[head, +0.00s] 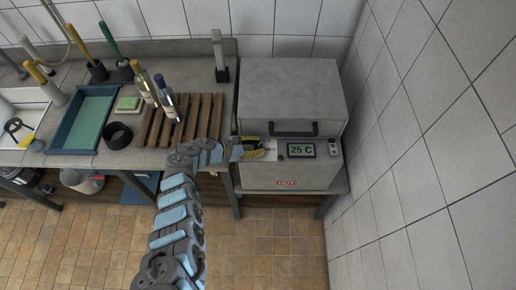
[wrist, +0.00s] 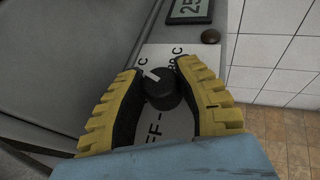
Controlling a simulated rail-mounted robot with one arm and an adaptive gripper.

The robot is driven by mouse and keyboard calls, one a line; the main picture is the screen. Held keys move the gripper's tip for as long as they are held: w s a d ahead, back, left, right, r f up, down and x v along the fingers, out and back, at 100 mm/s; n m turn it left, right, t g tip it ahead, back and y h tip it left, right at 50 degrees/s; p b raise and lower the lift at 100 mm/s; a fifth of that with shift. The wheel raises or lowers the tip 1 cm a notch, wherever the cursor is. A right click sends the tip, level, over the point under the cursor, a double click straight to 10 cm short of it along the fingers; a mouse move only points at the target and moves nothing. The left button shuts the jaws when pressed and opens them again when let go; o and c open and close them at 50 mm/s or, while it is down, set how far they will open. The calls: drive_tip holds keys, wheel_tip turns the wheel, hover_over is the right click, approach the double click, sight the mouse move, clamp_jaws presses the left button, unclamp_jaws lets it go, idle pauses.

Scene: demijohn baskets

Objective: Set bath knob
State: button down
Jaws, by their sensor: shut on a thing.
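The water bath (head: 292,95) is a grey metal box with a lid and a black handle, standing at the right end of the bench. Its front panel has a display (head: 301,150) reading 25 C. The black bath knob (wrist: 161,90) with a white pointer line sits on a white label plate (wrist: 178,125) with temperature marks and an "FF" mark. My gripper (wrist: 160,88) has its yellow ribbed fingers closed around the knob from both sides. The pointer is directed to the upper left, near a "C" mark. In the head view my gripper (head: 254,149) hides most of the knob.
A small brown button (wrist: 210,36) is beside the display. A wooden slatted rack (head: 183,119) with two bottles stands left of the bath. A blue tray (head: 84,122) and a black ring (head: 118,135) are farther left. A tiled wall is close on the right.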

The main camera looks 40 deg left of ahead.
drive_tip(key=shift+f+m+g+h+b, duration=0.1)
drive_tip(key=shift+m+g+h+b, duration=0.3)
drive_tip(key=shift+m+h+b, duration=0.35)
drive_tip(key=c, duration=0.7)
unclamp_jaws()
drive_tip(key=shift+s, duration=0.1)
drive_tip(key=v, duration=1.1)
drive_tip(key=shift+s+a+r, duration=0.1)
drive_tip(key=shift+s+r, duration=0.2)
drive_tip(key=shift+s, duration=0.05)
drive_tip(key=shift+r, duration=0.1)
